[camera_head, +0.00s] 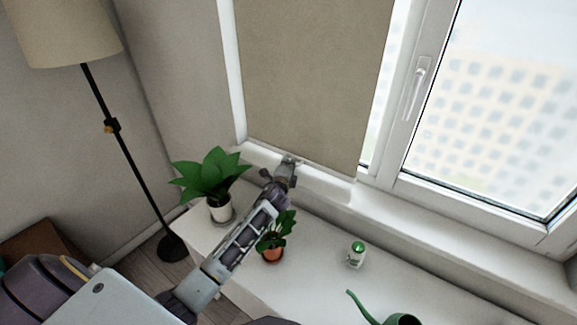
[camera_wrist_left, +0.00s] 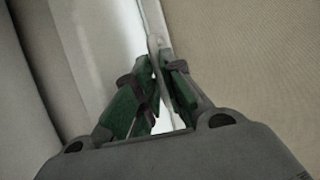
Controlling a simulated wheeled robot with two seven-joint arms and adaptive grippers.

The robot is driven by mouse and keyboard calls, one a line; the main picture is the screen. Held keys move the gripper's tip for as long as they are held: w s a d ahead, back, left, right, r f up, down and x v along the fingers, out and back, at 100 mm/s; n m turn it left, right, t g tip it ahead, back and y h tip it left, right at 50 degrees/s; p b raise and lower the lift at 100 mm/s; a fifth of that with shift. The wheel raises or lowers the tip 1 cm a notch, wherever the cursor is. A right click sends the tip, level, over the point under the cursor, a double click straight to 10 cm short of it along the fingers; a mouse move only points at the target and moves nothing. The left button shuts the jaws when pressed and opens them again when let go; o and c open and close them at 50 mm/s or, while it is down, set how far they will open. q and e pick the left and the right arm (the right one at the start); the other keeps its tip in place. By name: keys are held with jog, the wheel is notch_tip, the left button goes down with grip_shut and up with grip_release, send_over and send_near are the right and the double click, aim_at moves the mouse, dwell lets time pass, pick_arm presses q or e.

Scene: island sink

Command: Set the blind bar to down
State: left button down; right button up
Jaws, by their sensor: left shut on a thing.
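The beige roller blind (camera_head: 310,80) hangs over the left window pane, with its bottom edge near the sill. The blind bar (camera_head: 315,168) runs along that bottom edge. My left gripper (camera_head: 290,160) is at the bar, left of its middle, and is shut on it. In the left wrist view, my left gripper (camera_wrist_left: 163,75) has its green-padded fingers closed around the thin edge of the blind (camera_wrist_left: 240,50). My right gripper is not in view.
A white shelf (camera_head: 320,290) under the sill holds a large potted plant (camera_head: 212,180), a small plant in a terracotta pot (camera_head: 272,252), a green-topped jar (camera_head: 356,254) and a green watering can (camera_head: 400,319). A floor lamp (camera_head: 100,100) stands at left. The window handle (camera_head: 415,90) is at right.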

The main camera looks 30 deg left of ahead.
pick_arm(q)
jog(key=shift+s+f, duration=0.1)
jog(key=shift+f, duration=0.25)
jog(key=c, duration=1.5)
grip_release()
jog(key=shift+r, duration=0.1)
jog(key=shift+v, duration=6)
